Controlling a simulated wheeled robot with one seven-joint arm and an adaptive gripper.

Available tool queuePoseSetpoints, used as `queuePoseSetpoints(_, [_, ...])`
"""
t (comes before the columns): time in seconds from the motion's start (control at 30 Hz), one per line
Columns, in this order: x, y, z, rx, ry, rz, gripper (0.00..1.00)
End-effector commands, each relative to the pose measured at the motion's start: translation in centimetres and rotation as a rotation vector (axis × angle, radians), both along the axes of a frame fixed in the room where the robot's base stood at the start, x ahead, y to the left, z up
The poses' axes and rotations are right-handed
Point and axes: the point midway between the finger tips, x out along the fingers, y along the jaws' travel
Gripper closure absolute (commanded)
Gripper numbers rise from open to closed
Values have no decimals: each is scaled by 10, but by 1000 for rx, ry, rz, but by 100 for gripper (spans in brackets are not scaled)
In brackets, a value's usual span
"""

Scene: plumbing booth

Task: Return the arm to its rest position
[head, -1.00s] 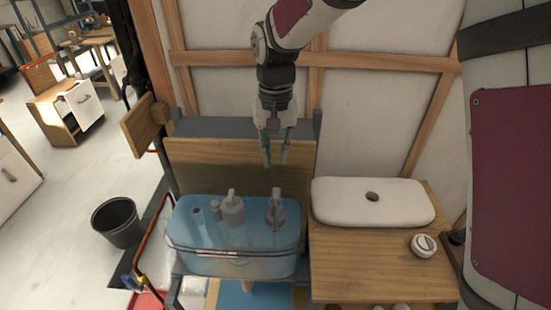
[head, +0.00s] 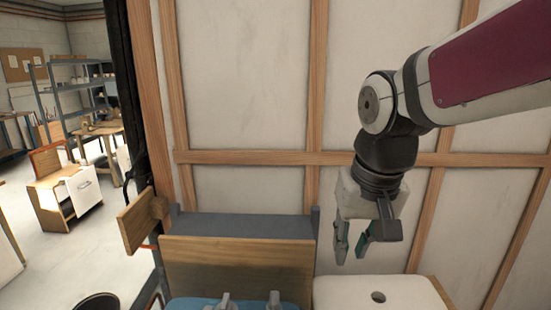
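My gripper (head: 351,252) hangs down at the right of the head view, in front of the white panel wall. Its fingers point downward with a gap between them. It is open and I see nothing between the fingers. It is above and behind the white basin (head: 400,292) in the picture, apart from it. My arm reaches in from the upper right.
A wooden board (head: 238,265) stands below a grey ledge (head: 245,226). The top of a blue tank (head: 188,304) with grey fittings shows at the bottom edge. A black bucket (head: 98,302) is at lower left. Shelving (head: 80,90) stands far behind. Wooden framing crosses the wall.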

Motion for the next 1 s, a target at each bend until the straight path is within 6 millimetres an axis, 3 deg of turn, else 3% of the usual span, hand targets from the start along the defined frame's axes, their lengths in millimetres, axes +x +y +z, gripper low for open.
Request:
queuePoseSetpoints(0.1, [-34,-24,12,-5,-60,-1,81])
queuePoseSetpoints(0.3, [-88,-52,16,-25,-148,6,81])
queuePoseSetpoints(0.5, [-122,-67,10,-48,-206,11,81])
queuePoseSetpoints(0.67, [-132,-70,8,-56,-222,13,81])
queuePoseSetpoints(1.0, [-132,-70,7,-56,-222,14,81])
